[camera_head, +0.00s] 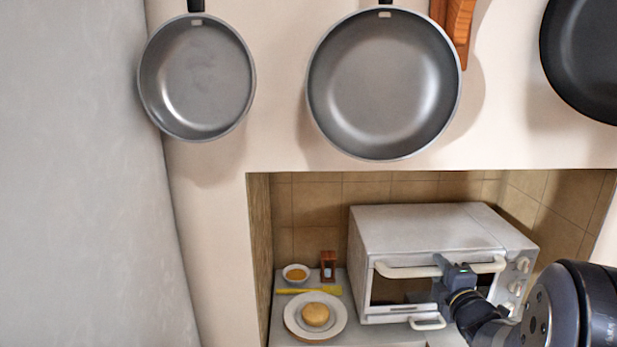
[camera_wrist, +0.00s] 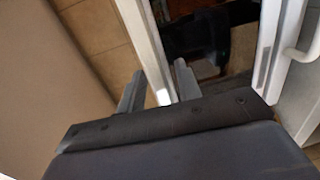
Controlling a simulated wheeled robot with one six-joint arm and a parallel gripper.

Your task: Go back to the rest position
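My gripper (camera_head: 446,274) is in front of the white toaster oven (camera_head: 430,226), by its long cream handle (camera_head: 405,270), and partly covers the oven front. In the wrist view the two fingers (camera_wrist: 158,88) are spread apart. A white edge of the oven (camera_wrist: 147,45) shows beyond and between them; I see nothing clearly clamped. Whether a finger touches the handle cannot be told. Dark space shows behind the oven front, and a curved white handle (camera_wrist: 305,42) is at the right of the wrist view. My dark arm covers the lower right of the head view.
Left of the oven are a plate with a round bun (camera_head: 315,315), a small bowl (camera_head: 296,273), a yellow utensil (camera_head: 308,290) and a small hourglass-like timer (camera_head: 328,265). Pans (camera_head: 384,85) hang above the tiled alcove. Alcove walls close in the oven.

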